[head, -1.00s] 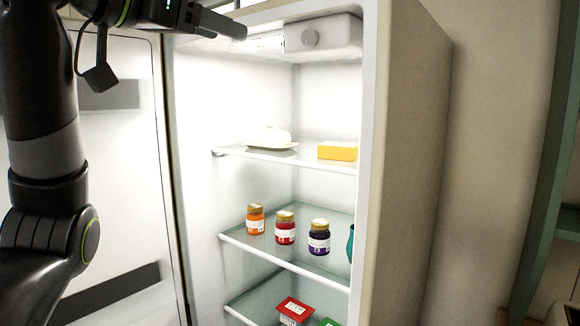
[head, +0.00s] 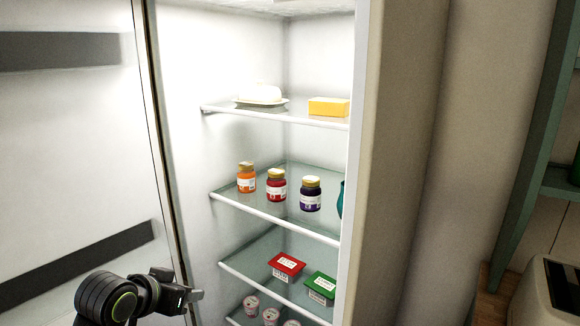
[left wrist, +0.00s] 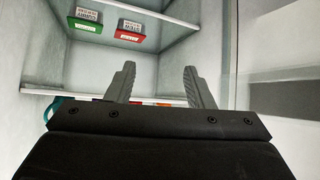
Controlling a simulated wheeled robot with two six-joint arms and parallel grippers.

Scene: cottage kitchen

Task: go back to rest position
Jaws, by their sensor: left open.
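My left gripper (head: 188,295) is low at the left in the head view, in front of the open fridge (head: 375,170), near the hinge side edge. In the left wrist view its two fingers (left wrist: 158,85) are apart with nothing between them. The fridge shelves, some jars and tubs lie beyond the fingertips, apart from them. My right gripper is in neither view.
The fridge door (head: 75,150) stands open at the left. Shelves hold a butter dish (head: 260,94), a yellow block (head: 328,107), an orange jar (head: 246,178), a red jar (head: 276,186), a purple jar (head: 311,194), a red tub (head: 286,267) and a green tub (head: 320,288).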

